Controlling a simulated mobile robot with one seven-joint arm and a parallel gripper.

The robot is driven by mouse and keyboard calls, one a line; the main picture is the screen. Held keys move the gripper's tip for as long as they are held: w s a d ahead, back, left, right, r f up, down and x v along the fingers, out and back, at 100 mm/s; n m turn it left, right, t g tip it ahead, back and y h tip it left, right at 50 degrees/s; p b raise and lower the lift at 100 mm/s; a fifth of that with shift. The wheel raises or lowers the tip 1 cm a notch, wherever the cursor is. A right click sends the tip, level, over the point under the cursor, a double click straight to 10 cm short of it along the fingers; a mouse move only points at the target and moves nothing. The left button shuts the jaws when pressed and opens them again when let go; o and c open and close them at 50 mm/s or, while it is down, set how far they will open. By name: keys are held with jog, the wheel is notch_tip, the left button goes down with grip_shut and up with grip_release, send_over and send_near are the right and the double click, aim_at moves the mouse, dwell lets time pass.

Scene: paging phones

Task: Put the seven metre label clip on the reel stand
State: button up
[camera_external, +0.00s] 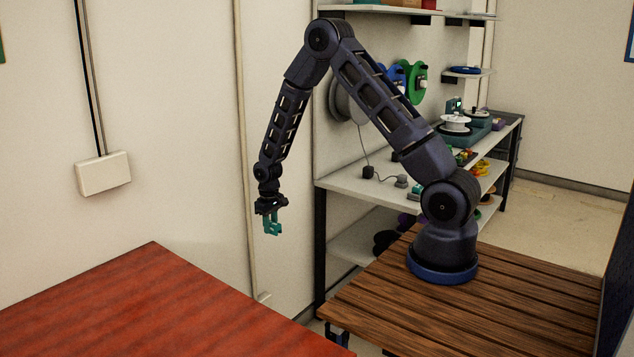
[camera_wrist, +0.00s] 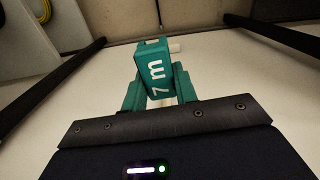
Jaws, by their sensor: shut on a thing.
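The seven metre label clip (camera_wrist: 153,70) is a teal block with "7 m" in white on its face. In the wrist view it stands between the teal fingers of my gripper (camera_wrist: 158,88), which is shut on it. In the external view my gripper (camera_external: 272,224) hangs in the air left of the shelving, pointing down; the clip is too small there to tell from the fingers. A white reel (camera_external: 455,122) sits on a dark teal base (camera_external: 470,133) on the bench at the back right. I cannot tell for sure whether this is the reel stand.
A red table (camera_external: 150,300) fills the front left, its visible top bare. Shelving (camera_external: 350,183) behind my arm holds small devices and a cable. The slatted wooden table (camera_external: 400,310) bears my base. A white wall box (camera_external: 103,174) is at left.

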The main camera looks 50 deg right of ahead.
jog(key=d, duration=0.1)
jog(key=d+f, duration=0.1)
jog(key=d, duration=0.1)
jog(key=shift+s+d+f+m, duration=0.2)
jog(key=shift+s+m, duration=0.2)
jog(key=w+a+r+n, duration=0.1)
jog(key=a+r+n, duration=0.15)
jog(key=a, duration=0.65)
jog(key=w+a+r+n, duration=0.15)
jog(key=a+r, duration=0.25)
jog(key=a, duration=0.4)
notch_tip(320, 180, up, 25)
jog(key=n, duration=1.2)
send_over(171, 325)
jog(key=shift+f, duration=0.2)
jog(key=shift+f, duration=0.15)
notch_tip(171, 325, down, 19)
jog(key=shift+f, duration=0.2)
jog(key=shift+f, duration=0.2)
